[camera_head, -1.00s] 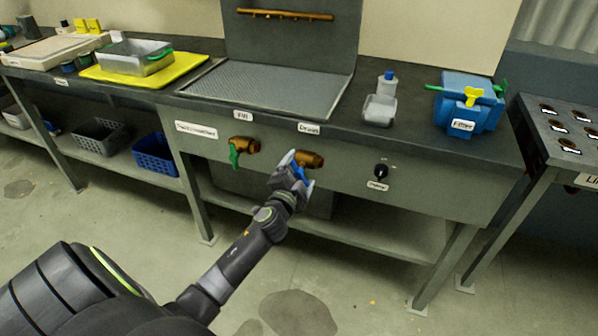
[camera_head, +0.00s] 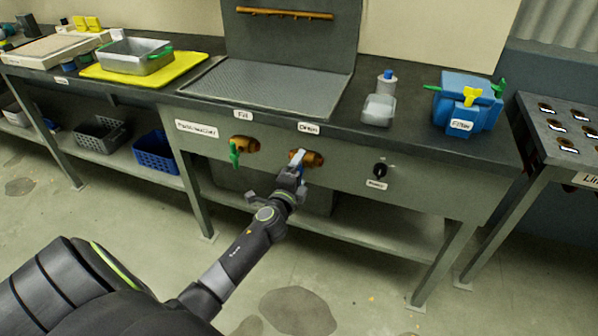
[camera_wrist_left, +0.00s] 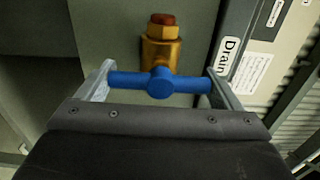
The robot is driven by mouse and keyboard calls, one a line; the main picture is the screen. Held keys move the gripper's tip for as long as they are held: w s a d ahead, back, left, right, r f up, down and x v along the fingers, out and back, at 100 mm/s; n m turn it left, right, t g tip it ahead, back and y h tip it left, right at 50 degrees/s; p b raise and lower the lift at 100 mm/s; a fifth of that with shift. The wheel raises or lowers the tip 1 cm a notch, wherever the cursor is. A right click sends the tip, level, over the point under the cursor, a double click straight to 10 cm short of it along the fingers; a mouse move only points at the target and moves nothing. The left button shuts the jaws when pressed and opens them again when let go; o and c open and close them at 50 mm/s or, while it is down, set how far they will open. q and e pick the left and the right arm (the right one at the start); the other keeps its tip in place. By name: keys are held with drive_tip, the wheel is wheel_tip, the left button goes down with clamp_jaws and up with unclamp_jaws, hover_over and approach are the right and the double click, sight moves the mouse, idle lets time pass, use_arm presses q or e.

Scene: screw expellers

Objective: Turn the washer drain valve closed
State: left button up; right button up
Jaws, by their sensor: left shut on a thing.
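The drain valve is a brass body (camera_head: 314,159) on the front panel of the washer, under the "Drain" label (camera_head: 308,128). My left gripper (camera_head: 297,163) is at this valve, and mostly hides its blue handle in the head view. In the left wrist view the blue handle (camera_wrist_left: 160,83) is a bar with a round hub, lying crosswise to the brass body (camera_wrist_left: 160,50). The left gripper (camera_wrist_left: 160,76) is shut on the handle, with one finger at each end of the bar. My right gripper is not in view.
The fill valve with a green handle (camera_head: 234,153) is left of the drain valve. A black knob (camera_head: 380,170) is to the right. The counter edge overhangs the panel above. A lower shelf (camera_head: 385,236) runs underneath, and the floor in front is open.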

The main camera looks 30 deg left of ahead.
use_arm(q)
drive_tip(key=shift+f, duration=0.1)
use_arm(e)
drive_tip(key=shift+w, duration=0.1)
use_arm(q)
drive_tip(key=o, duration=0.6)
drive_tip(key=shift+o, duration=0.8)
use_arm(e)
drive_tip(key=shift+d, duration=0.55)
use_arm(q)
drive_tip(key=shift+s, duration=0.15)
drive_tip(key=v, duration=1.7)
drive_tip(key=shift+d, duration=0.15)
